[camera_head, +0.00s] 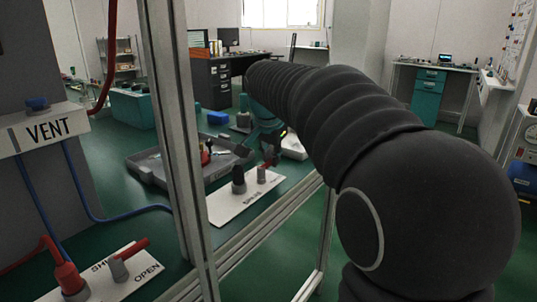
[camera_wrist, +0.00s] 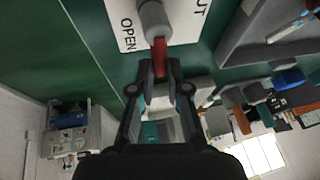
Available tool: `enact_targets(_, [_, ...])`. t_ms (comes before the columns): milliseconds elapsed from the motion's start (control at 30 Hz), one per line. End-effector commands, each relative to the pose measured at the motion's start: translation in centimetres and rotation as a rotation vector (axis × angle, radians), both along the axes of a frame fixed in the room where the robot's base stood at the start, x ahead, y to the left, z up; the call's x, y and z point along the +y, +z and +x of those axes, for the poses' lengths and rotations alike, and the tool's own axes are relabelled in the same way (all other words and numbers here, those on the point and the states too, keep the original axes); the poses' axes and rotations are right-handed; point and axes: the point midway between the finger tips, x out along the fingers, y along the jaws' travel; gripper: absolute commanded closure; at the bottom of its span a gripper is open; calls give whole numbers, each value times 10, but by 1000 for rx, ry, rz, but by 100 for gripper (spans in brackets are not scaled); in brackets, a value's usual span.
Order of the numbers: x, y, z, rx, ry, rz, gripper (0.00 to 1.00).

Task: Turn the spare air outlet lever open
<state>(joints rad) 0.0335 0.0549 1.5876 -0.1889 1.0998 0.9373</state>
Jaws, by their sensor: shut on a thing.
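The spare air outlet is a white plate (camera_head: 232,209) marked SPARE in the head view, with a black fitting (camera_head: 238,180) and a grey hub (camera_head: 261,175) on it. Its red lever (camera_wrist: 160,58) sticks out from the grey hub (camera_wrist: 154,20) in the wrist view. The word OPEN (camera_wrist: 128,35) is left of the hub and part of SHUT is at upper right. My gripper (camera_wrist: 160,72) is shut on the lever's outer end. In the head view my gripper (camera_head: 271,154) is at the hub, small and partly dark.
A second plate (camera_head: 125,285) with a red fitting and red lever is at lower left, below a VENT sign (camera_head: 45,130). A metal post (camera_head: 172,150) stands in front of the bench. A grey tray (camera_head: 150,172) with items lies behind the spare plate.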

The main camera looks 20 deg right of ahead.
Motion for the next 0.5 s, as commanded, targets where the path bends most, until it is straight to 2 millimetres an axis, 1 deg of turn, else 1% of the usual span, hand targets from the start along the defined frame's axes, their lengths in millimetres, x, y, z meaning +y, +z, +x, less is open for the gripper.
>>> enact_targets(200, [-1,0,-2,2,-61,0,100])
enact_targets(500, [-1,0,-3,3,-80,0,100])
